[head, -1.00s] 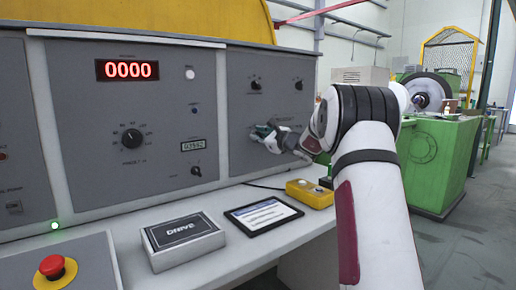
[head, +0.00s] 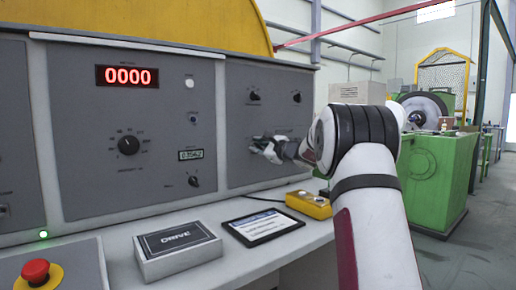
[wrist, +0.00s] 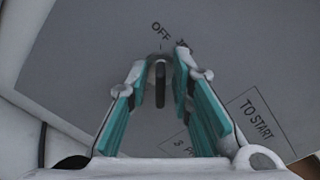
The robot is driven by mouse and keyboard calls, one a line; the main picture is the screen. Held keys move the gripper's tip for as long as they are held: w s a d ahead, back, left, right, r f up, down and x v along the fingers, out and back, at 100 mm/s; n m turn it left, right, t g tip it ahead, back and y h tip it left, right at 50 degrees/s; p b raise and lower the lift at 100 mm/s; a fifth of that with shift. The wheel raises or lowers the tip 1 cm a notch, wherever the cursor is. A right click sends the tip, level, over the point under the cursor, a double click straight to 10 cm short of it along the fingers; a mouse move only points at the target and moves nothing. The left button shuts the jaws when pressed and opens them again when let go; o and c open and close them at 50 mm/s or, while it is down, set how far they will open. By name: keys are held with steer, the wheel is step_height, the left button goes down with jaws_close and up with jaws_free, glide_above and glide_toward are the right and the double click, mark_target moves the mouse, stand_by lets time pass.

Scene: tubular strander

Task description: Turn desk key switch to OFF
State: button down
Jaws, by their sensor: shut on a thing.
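The desk key switch shows in the wrist view as a dark, narrow key (wrist: 160,88) on the grey panel, below the printed OFF label (wrist: 160,33). The key's long side runs up the picture, in line with the small tick under OFF. My gripper (wrist: 167,62) has its teal-lined fingers on either side of the key and is shut on it. A second label beside OFF is partly hidden by the right finger. In the head view my gripper (head: 264,147) is at the right-hand panel; the key is hidden there.
Two small dark knobs (head: 255,96) are above my gripper on the panel. A tablet (head: 263,226), a DRIVE box (head: 177,250), a yellow button box (head: 308,204) and a red emergency button (head: 35,271) are on the desk below. A green machine (head: 432,175) stands at right.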

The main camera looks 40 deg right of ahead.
steer(key=c, duration=1.8)
jaws_free()
steer(key=shift+o, duration=0.2)
steer(key=shift+s, duration=0.1)
steer(key=s, duration=1.2)
steer(key=shift+w+a, duration=0.1)
